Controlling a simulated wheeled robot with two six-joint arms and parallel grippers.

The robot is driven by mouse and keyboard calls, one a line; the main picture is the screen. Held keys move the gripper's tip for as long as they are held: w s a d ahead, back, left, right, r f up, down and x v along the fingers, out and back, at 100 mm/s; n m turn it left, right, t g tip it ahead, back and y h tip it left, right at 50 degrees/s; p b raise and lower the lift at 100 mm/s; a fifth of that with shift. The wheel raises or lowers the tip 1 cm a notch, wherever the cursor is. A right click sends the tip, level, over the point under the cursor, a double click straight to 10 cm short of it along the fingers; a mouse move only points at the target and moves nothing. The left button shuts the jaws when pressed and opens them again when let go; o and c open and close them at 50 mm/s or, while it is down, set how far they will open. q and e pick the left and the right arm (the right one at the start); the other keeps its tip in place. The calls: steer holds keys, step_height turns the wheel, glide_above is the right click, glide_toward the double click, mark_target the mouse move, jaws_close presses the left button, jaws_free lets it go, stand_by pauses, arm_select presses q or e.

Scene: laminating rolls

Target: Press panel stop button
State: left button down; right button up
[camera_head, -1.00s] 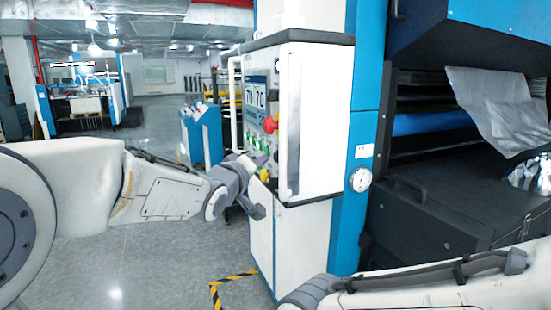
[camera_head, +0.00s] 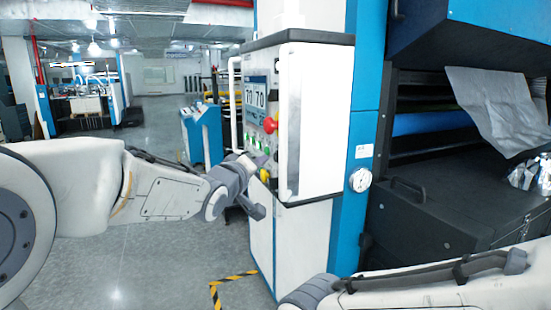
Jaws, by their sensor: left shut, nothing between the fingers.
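The control panel (camera_head: 257,98) is on the left face of a white cabinet. It has a screen, a red mushroom button (camera_head: 270,125) on its right side, a row of small green buttons (camera_head: 250,139) below the screen and a yellow knob (camera_head: 264,175) lower down. My left gripper (camera_head: 262,160) is shut and empty at the lower part of the panel, below the red button. It overlaps the panel's lower buttons in the view; I cannot tell whether it touches one. My right arm (camera_head: 430,284) comes in at the bottom right; its gripper is out of view.
The white cabinet (camera_head: 320,120) stands against a blue column (camera_head: 366,110) with a round gauge (camera_head: 360,180). A dark machine (camera_head: 430,200) with silver film (camera_head: 492,105) fills the right. The grey floor at left is open.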

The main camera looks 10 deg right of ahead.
arm_select(q)
steer(key=shift+w+d, duration=0.1)
steer(key=shift+d, duration=0.3)
steer(key=shift+w+d+b, duration=0.15)
steer(key=shift+d+b, duration=0.25)
steer(key=shift+b, duration=0.05)
stand_by(1.0)
steer(key=shift+a, duration=0.1)
steer(key=shift+s+a, duration=0.3)
steer(key=shift+a, duration=0.4)
steer(key=a, duration=0.1)
steer(key=s+a+p, duration=0.1)
steer(key=a, duration=0.1)
steer(key=a+p, duration=0.1)
steer(key=shift+s+a, duration=0.25)
steer(key=shift+a, duration=0.1)
